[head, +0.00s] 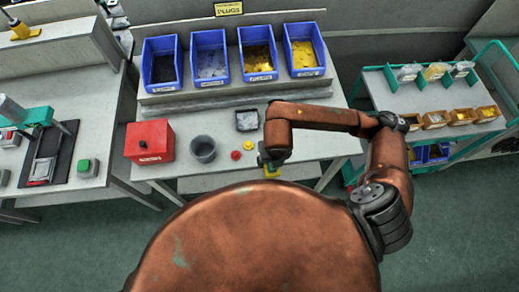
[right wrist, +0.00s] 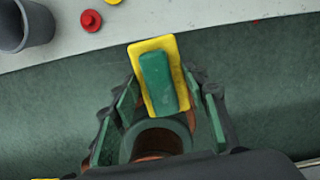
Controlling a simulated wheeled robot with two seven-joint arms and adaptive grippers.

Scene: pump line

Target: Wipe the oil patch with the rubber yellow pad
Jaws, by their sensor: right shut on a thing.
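My right gripper (head: 268,162) is at the front edge of the middle table. It is shut on the rubber yellow pad (head: 272,173), which has a green grip block on top. In the right wrist view the yellow pad (right wrist: 150,44) sits between the fingers of my right gripper (right wrist: 160,100), with the green floor beneath it and the table edge just beyond. I cannot make out an oil patch in either view. My left gripper is not in view.
On the middle table (head: 190,170) stand a red box (head: 150,141), a grey cup (head: 203,149), a red knob (head: 236,155), a yellow knob (head: 248,145) and a dark tray (head: 247,120). Several blue bins line the back. A green-framed cart (head: 440,130) stands at the right.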

